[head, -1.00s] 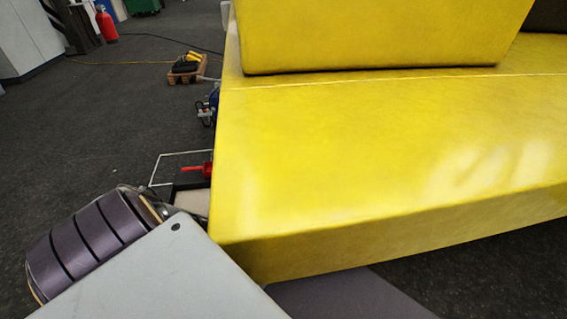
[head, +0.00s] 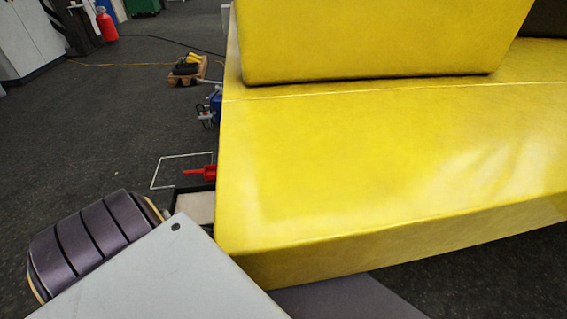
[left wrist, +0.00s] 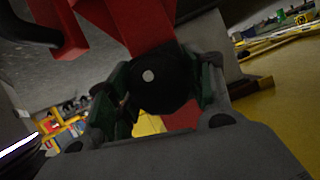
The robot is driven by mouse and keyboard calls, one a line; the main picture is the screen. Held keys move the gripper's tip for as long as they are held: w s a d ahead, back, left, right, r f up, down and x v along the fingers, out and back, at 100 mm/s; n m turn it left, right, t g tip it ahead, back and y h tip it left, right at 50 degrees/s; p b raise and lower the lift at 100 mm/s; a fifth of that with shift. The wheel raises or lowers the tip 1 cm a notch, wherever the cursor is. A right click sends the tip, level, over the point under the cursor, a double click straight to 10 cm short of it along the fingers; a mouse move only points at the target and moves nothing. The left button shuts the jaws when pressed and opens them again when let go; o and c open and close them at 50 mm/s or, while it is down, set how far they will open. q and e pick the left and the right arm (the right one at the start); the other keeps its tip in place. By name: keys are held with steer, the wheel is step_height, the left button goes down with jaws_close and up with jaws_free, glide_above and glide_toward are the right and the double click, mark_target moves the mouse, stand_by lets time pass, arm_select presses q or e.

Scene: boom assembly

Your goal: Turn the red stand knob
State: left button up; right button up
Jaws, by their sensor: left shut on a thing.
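A dark round knob (left wrist: 165,92) with a pale dot at its centre fills the middle of the left wrist view. It sits against a red stand (left wrist: 138,20), whose bars run up behind it. My left gripper (left wrist: 160,84) has its greenish fingers on either side of the knob and is shut on it. The knob's far side is hidden. In the head view neither the knob nor my left gripper can be made out. My right gripper is in neither view.
A large yellow block (head: 340,150) fills the right of the head view, with another yellow block (head: 370,40) on top. A small red part (head: 200,172) shows beside its left edge. A wooden tray (head: 187,73) lies on the grey floor, which is mostly clear at left.

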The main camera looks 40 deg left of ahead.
arm_select(q)
steer(key=shift+s+m+y+p, duration=0.1)
steer(key=shift+m+y+p, duration=0.2)
steer(key=shift+m+p, duration=0.15)
steer(key=shift+m+t+y+p, duration=0.3)
steer(key=shift+m+t+p, duration=0.25)
steer(key=shift+m+t, duration=0.1)
steer(key=shift+m+t+y, duration=0.3)
steer(key=shift+m+t, duration=0.15)
steer(key=shift+m, duration=0.55)
steer(key=shift+f+m+t+y, duration=0.1)
steer(key=shift+m+t+y, duration=0.25)
steer(key=shift+m, duration=0.35)
steer(key=shift+m+t+y, duration=0.25)
steer(key=shift+m+t, duration=0.2)
steer(key=shift+m, duration=0.45)
steer(key=shift+f+m+t+b, duration=0.1)
steer(key=shift+m+t+b, duration=0.2)
steer(key=shift+m+b, duration=0.35)
steer(key=m+t+b, duration=0.1)
steer(key=m+b, duration=0.2)
steer(key=m, duration=0.1)
steer(key=shift+t, duration=0.4)
steer(key=shift+b, duration=0.3)
steer(key=shift+m, duration=0.35)
